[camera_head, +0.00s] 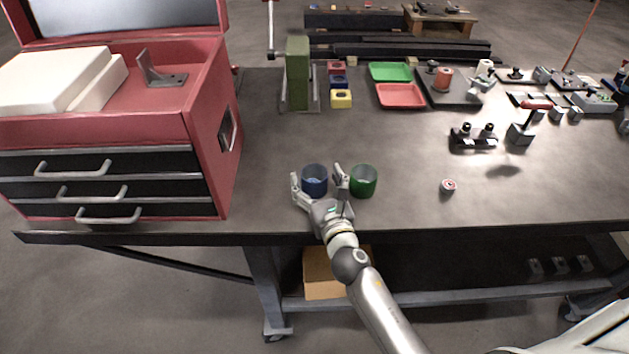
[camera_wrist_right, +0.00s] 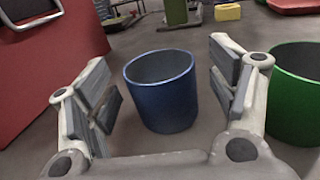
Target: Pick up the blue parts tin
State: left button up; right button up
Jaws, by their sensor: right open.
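The blue parts tin (camera_head: 314,181) stands upright on the dark workbench near its front edge in the head view. In the right wrist view the blue tin (camera_wrist_right: 164,92) sits between the two fingers, beyond the palm, and its open top looks empty. My right gripper (camera_head: 318,177) is open, with one finger on each side of the tin. The wrist view shows a gap between the tin and each finger of the gripper (camera_wrist_right: 165,95). My left gripper is not in view.
A green tin (camera_head: 363,182) stands close right of the blue tin, just outside my right finger. A red tool chest (camera_head: 215,135) stands to the left. A small round part (camera_head: 448,186) lies further right. The bench (camera_head: 400,150) is clear behind the tins.

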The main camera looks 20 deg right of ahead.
jog(key=shift+w, duration=0.7)
jog(key=shift+s, duration=0.1)
jog(key=shift+c, duration=0.5)
jog(key=c, duration=1.2)
jog(key=shift+c, duration=0.5)
jog(key=shift+r, duration=0.1)
